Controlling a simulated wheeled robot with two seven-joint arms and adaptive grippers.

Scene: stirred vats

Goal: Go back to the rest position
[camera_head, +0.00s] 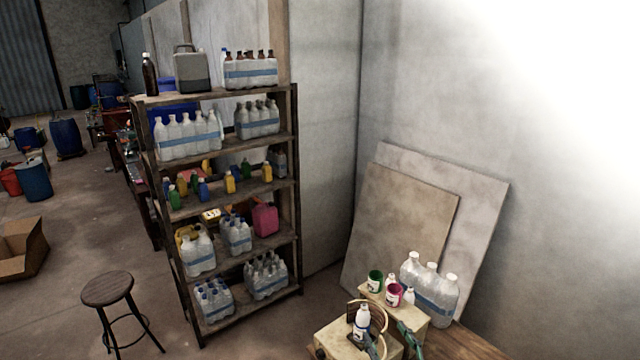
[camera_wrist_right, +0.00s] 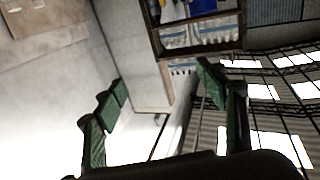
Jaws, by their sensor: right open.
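My right gripper (camera_head: 393,343) shows at the bottom edge of the head view, in front of the small table with bottles and cans. In the right wrist view its two green-padded fingers (camera_wrist_right: 162,84) stand wide apart with nothing between them. The gripper is open and empty. Past the fingers, the wrist view shows a tilted picture of walls, a shelf and bright roof windows. My left gripper is not in view.
A wooden shelf rack (camera_head: 294,200) with bottles and jugs stands at the centre. A white bottle (camera_head: 362,322), paint cans (camera_head: 375,281) and a bottle pack (camera_head: 430,290) are near the right gripper. A stool (camera_head: 108,289) stands at left; a cardboard box (camera_head: 20,248) lies beyond.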

